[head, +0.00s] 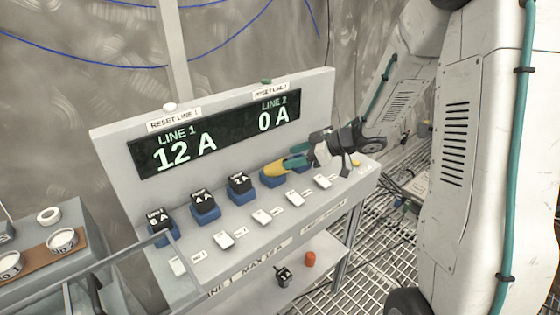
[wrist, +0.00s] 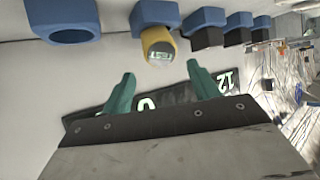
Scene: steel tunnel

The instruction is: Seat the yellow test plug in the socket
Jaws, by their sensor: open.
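The yellow test plug (head: 275,169) is at a blue socket (head: 270,182) in the panel's row, right of the black plugs. In the wrist view the yellow plug (wrist: 158,46) sits in line with its blue socket (wrist: 155,13), its labelled end towards the camera; its full depth in the socket is hidden. My gripper (head: 291,161) is just beside the plug. In the wrist view my gripper (wrist: 162,86) has its teal fingers spread wide, with nothing between them and clear of the plug. An empty blue socket (wrist: 68,20) shows on the left there.
Black plugs (head: 239,183) fill the sockets to the left. The display (head: 215,135) reads LINE 1 12 A and LINE 2 0 A. White switches (head: 261,217) line the panel's front. A red cylinder (head: 310,259) stands on the lower shelf.

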